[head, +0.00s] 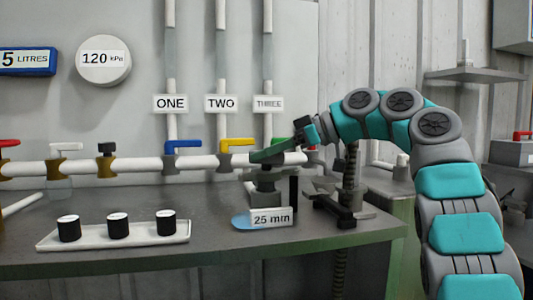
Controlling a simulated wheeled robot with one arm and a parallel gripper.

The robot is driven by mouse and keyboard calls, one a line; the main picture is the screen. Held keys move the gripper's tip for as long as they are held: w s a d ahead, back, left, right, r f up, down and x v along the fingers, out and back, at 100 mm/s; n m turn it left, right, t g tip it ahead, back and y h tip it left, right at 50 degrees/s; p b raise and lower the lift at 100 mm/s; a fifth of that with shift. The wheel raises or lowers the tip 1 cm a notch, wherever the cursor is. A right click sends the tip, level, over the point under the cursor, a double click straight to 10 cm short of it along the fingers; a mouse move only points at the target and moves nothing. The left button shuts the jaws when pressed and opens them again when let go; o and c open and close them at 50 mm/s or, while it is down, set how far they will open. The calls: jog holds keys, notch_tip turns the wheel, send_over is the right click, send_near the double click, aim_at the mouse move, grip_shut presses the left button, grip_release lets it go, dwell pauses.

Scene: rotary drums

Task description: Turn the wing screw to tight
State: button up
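My gripper (303,128) reaches in from the right to the right end of the white horizontal pipe. Its dark fingertips are small and overlap the parts behind them, so I cannot tell whether they are open or shut, or touching anything. Just below and left of it, a grey-green clamp-like fitting (268,156) sits around the pipe, above a dark stand (264,184) on the bench. I cannot make out a wing screw for certain; it may be on this fitting, partly hidden by my gripper. No tight mark is readable.
A "25 mm" sign (271,217) stands in front of the stand. A dark vice-like device (344,200) is right of it. Blue (182,146) and yellow (236,144) valve handles line the pipe. A white tray (90,240) holds three black cylinders. The bench front is clear.

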grip_shut()
jog(key=shift+f+t+b, duration=0.1)
jog(key=shift+t+b, duration=0.2)
jog(key=shift+b, duration=0.25)
